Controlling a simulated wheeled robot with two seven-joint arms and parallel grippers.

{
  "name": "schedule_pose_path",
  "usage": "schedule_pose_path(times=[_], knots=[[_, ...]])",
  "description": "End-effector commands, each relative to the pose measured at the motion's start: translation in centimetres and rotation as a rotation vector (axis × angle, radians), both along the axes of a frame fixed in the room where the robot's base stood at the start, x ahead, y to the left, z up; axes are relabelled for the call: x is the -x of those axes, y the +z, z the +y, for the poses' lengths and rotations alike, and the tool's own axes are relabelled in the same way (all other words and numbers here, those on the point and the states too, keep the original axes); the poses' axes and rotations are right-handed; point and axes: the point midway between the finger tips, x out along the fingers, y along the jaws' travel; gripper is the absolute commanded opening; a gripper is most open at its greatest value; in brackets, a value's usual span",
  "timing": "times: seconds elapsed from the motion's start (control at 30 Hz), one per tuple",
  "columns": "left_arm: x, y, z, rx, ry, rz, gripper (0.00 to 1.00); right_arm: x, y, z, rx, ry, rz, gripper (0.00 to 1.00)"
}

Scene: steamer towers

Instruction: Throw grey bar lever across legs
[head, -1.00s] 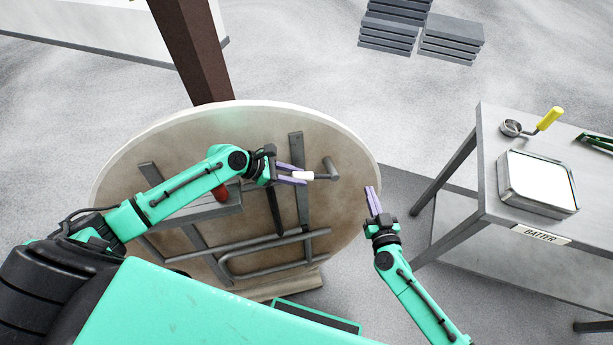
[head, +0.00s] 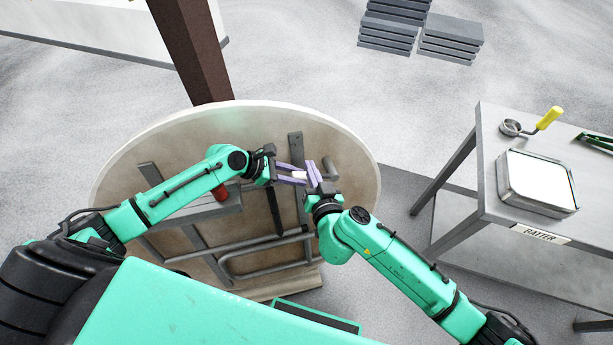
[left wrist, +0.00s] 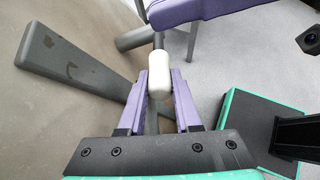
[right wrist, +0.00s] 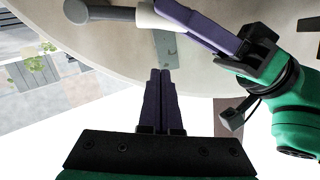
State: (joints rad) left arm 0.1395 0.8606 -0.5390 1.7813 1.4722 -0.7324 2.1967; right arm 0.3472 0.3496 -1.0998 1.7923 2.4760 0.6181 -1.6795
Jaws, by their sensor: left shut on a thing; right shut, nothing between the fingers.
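The lever is a grey bar with a white grip. In the head view its round grey end (head: 329,166) shows beside my fingers, and the rest is largely hidden. My left gripper (head: 301,176) is shut on the white grip (left wrist: 160,82). The right wrist view shows the grey bar (right wrist: 112,13) running from the grip to its round end. My right gripper (head: 312,172) is shut and empty, beside the left fingertips and lever; contact is unclear. The folded tubular legs (head: 270,262) lie against the underside of a tipped round tabletop (head: 350,200).
A red handle (head: 220,192) shows on the underside, partly behind my left arm. Flat grey bars (head: 148,172) cross it. A brown post (head: 192,50) stands behind. A side table (head: 487,195) with a metal tray (head: 538,182) is at right. Open floor lies between.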

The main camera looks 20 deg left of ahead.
Motion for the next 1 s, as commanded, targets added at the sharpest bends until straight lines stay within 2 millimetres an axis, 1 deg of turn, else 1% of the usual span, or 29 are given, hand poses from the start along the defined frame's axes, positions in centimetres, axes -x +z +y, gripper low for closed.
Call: schedule_pose_path(times=[0.03, 0.1, 0.23, 0.33, 0.6, 0.77, 0.97, 1.0], knots=[[0.1, -0.2, 0.0, -0.001, 0.000, 0.004, 0.00, -0.1, -0.9, 0.5, 0.000, 0.000, 0.005, 0.00], [0.1, -0.1, 0.0, -0.001, 0.000, 0.004, 0.00, 0.1, -2.1, 0.8, -0.001, 0.000, 0.006, 0.00], [0.1, -0.1, 0.0, -0.001, 0.000, 0.004, 0.00, 0.2, -3.5, 1.1, -0.002, -0.001, 0.003, 0.00], [0.1, -0.2, 0.0, -0.003, -0.001, 0.004, 0.00, 0.2, -3.9, 1.2, 0.000, 0.000, 0.001, 0.00], [0.1, -0.2, 0.0, -0.002, -0.002, 0.004, 0.00, 0.2, -4.0, 1.2, 0.001, 0.000, -0.001, 0.00], [0.1, -0.2, 0.0, -0.002, -0.001, 0.005, 0.00, 0.6, -5.2, 1.6, 0.047, 0.012, -0.026, 0.00], [0.1, 0.0, -0.1, 0.001, -0.003, 0.002, 0.00, 0.7, -5.6, 1.5, 0.054, 0.014, -0.024, 0.00], [0.1, 0.0, -0.1, 0.002, -0.004, 0.002, 0.36, 0.7, -5.6, 1.5, 0.054, 0.013, -0.023, 0.00]])
